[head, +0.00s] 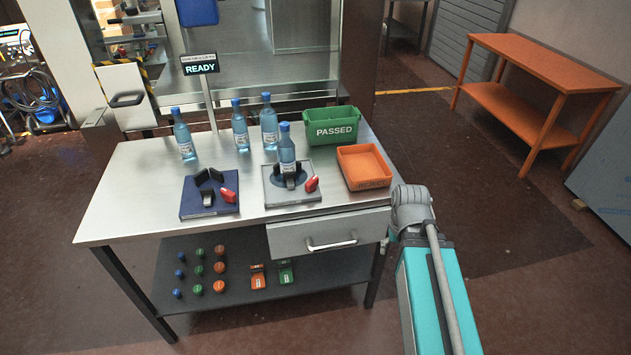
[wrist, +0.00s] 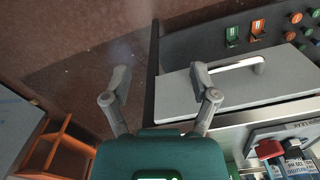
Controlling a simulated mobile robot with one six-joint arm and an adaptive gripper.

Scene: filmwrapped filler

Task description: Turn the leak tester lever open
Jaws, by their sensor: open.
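In the head view, a grey fixture (head: 275,198) on the table holds an upright blue bottle (head: 287,150) in its round seat. A red lever (head: 312,184) sits at its right side. A blue fixture (head: 189,207) to its left has black jaws and another red lever (head: 228,195), with no bottle in it. I cannot read which is the leak tester. The wrist view shows a red lever (wrist: 269,149) and part of the grey fixture (wrist: 285,130) at lower right. My gripper (wrist: 160,80) is open and empty, apart from both fixtures, beside the table's drawer end; my arm mostly hides it in the head view.
A closed drawer (head: 328,234) with a bar handle is under the table's right half. Buttons and small parts lie on the lower shelf (head: 330,276).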

